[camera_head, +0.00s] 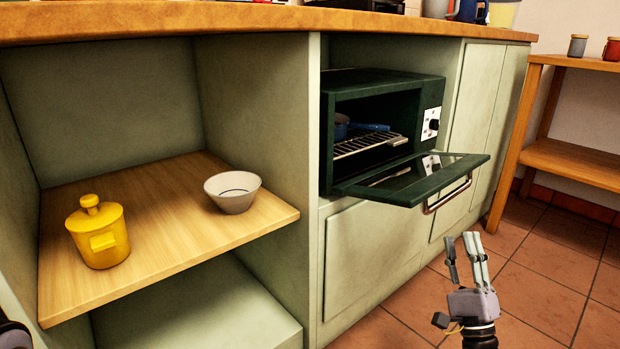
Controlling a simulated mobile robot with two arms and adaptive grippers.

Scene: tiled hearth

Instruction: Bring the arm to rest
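My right gripper (465,256) is at the lower right in the head view, pointing up, in front of the lower cabinets and over the tiled floor. Its fingers stand apart, with nothing between them. It is below and apart from the open oven door. A dark part at the lower left corner is probably mine; no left gripper fingers show.
The green toaster oven (388,88) has its door (415,180) hanging open with a blue pan (372,127) inside. A yellow lidded pot (99,235) and grey bowl (233,194) stand on the left shelf (165,240). A wooden rack (575,160) stands at right.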

